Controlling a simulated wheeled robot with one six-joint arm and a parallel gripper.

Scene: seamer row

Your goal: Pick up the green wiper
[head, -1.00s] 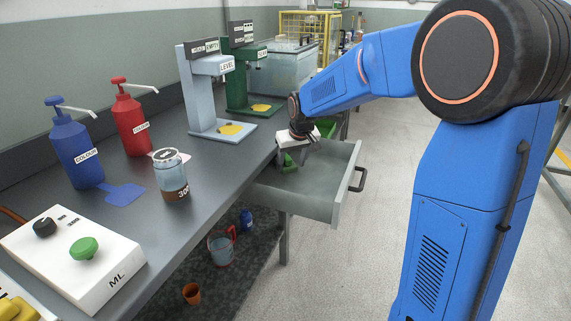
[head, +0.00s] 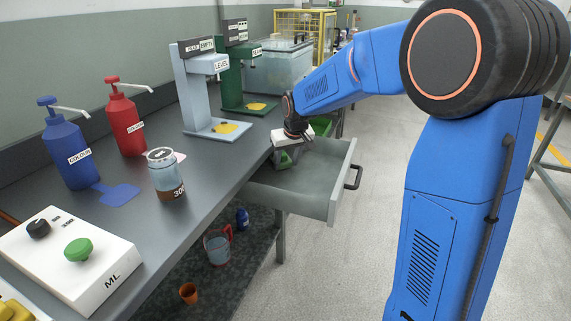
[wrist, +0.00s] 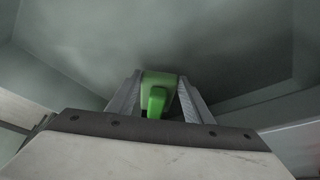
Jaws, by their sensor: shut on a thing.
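The green wiper (wrist: 158,98) shows in the wrist view between my two gripper fingers. My gripper (wrist: 160,100) is shut on it. In the head view my gripper (head: 288,158) is inside the open drawer (head: 325,200), near its left end by the bench. The wiper (head: 284,160) is only a small green patch there, mostly hidden by my gripper. Whether it touches the drawer floor is hard to tell.
The drawer's walls surround my gripper, and its dark handle (head: 353,177) is on the right. The bench (head: 150,215) carries a blue pump bottle (head: 70,150), a red pump bottle (head: 126,122), a jar (head: 165,175) and a grey stand (head: 198,90). Open floor lies right of the drawer.

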